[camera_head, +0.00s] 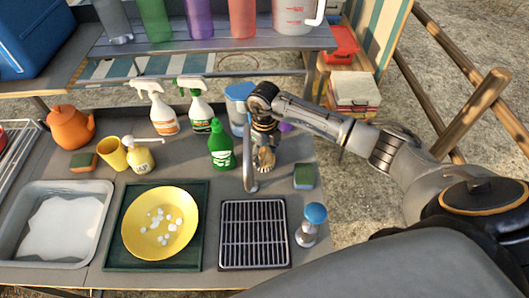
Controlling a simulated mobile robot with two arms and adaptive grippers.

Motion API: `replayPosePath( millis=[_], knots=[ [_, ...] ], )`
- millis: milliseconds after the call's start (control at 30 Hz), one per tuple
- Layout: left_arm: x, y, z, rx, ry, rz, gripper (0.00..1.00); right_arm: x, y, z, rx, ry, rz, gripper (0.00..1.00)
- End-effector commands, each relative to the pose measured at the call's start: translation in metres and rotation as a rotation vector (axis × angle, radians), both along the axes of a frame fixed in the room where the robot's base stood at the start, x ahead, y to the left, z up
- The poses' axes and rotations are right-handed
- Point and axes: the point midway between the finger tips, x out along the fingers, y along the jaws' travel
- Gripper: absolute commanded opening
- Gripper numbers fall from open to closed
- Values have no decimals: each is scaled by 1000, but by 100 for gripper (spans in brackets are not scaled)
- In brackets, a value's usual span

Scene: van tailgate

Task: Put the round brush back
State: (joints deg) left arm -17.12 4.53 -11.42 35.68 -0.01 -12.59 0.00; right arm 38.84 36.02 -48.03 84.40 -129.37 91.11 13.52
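A small beige, bristly object that looks like the round brush (264,159) is just right of the grey tap (250,172), at the back right of the counter. My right gripper (264,140) points down right above it, and its fingertips meet or overlap the brush's top. The fingers are dark and small here, so I cannot tell whether they are closed on it. I also cannot tell whether the brush touches the counter. My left gripper is not in view.
A green bottle (221,148) stands close left of the tap, with a blue-topped container (239,105) behind. A sponge (304,176), a blue-knobbed tool (311,222) and a black rack (254,234) are nearer. A yellow bowl (134,236) sits on a green tray (112,259).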

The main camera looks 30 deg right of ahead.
Motion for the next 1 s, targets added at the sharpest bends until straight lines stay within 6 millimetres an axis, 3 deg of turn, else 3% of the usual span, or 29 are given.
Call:
replayPosePath(
  millis=[33,100,567,1000],
  knots=[
    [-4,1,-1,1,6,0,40,0,0,0,0,0,0,71],
    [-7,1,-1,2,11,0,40,0,0,0,0,0,0,85],
    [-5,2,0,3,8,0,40,1,0,7,1,-3,0,86],
    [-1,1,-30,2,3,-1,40,2,0,93,0,-6,1,86]
  ],
)
